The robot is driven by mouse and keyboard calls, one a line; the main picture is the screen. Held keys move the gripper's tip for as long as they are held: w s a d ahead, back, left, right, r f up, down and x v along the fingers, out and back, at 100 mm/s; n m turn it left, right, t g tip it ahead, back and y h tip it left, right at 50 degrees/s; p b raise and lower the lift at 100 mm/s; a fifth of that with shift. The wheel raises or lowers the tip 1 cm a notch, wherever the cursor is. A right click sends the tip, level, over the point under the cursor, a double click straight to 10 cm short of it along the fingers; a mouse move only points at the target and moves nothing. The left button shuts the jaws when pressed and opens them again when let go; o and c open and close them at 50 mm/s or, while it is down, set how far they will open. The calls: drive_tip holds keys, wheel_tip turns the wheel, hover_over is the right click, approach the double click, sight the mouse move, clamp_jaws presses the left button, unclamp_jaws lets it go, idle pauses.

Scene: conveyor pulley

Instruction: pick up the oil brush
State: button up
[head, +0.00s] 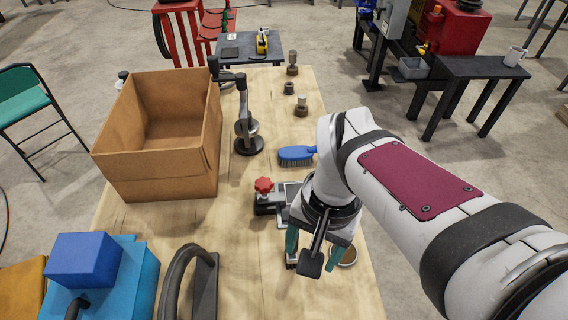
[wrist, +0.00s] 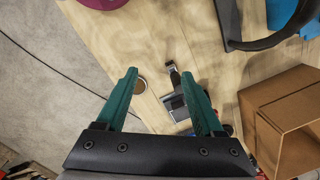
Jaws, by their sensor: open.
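My gripper (head: 314,264) is open and empty above the near right part of the table, with its two teal fingers apart. In the wrist view my gripper (wrist: 158,75) has a small flat brush-like thing (wrist: 172,72) below it, between the fingertips and nearer the right one. This thing has a dark end and a pale band; in the head view it (head: 291,259) is mostly hidden by the gripper. A blue-handled brush with dark bristles (head: 297,155) lies farther back, apart from the gripper. I cannot tell for certain which is the oil brush.
A round tin (head: 346,256) stands right of the gripper, near the table edge. A clamp with a red knob (head: 264,186) and a grey plate lie just beyond. A cardboard box (head: 160,187) and a blue machine (head: 122,280) are left. Bare wood (head: 250,270) lies between.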

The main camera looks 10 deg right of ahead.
drive_tip(key=h, duration=0.1)
hover_over(291, 259)
drive_tip(key=w, duration=0.2)
wheel_tip(291, 259, down, 2)
drive_tip(key=shift+d+m, duration=0.15)
drive_tip(key=shift+m, duration=0.15)
wheel_tip(291, 259, down, 15)
clamp_jaws()
